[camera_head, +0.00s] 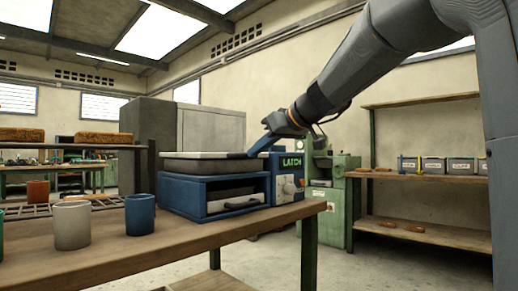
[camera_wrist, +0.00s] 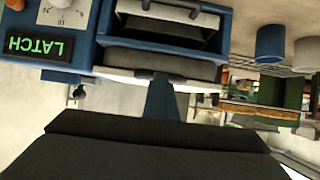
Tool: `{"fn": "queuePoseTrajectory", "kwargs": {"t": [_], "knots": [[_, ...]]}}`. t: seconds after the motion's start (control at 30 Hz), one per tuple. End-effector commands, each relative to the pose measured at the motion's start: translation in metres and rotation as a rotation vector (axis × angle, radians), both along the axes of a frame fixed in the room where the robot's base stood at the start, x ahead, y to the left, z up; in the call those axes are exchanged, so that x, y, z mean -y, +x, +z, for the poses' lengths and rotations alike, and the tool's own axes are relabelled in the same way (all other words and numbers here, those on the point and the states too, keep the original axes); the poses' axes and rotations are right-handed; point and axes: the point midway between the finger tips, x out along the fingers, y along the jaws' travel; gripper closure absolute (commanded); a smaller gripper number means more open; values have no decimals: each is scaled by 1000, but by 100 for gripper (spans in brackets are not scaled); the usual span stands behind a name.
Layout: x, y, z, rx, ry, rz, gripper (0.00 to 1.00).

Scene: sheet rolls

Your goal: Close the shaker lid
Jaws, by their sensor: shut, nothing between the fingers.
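The shaker (camera_head: 183,195) is a blue box on the wooden bench, with an open front bay and a drawer-like handle. Its lid (camera_head: 205,155), dark with a pale edge, lies about level across the top; I cannot tell whether it is fully seated. A green LATCH display (camera_head: 291,162) is lit above a dial on the right. My gripper (camera_head: 252,152) is shut and empty, its blue fingers reaching down to the lid's right end; contact is unclear. In the wrist view, the picture is upside down, and the fingers (camera_wrist: 165,97) point at the lid's edge (camera_wrist: 160,68).
A blue cup (camera_head: 140,214) and a pale cup (camera_head: 71,225) stand left of the shaker on the bench (camera_head: 200,236). A rack (camera_head: 95,202) lies behind them. A green machine (camera_head: 340,200) and shelves with bins (camera_head: 430,234) stand at right.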

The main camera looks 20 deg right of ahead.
Motion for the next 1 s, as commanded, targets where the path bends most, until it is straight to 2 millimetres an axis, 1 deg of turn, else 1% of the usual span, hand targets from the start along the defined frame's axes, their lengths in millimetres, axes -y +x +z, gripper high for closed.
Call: {"fn": "queuePoseTrajectory", "kwargs": {"t": [0.03,0.07,0.27,0.3,0.33,0.7,0.83,1.0], "knots": [[-3,0,-2,-15,3,8,100],[-3,-1,3,-12,3,9,100],[-1,-7,41,12,3,6,100],[5,-13,33,8,5,1,100],[8,-17,29,8,5,-1,100],[35,-66,-2,14,5,-1,100],[39,-76,-8,15,4,2,100],[42,-80,-11,16,5,4,100]]}}
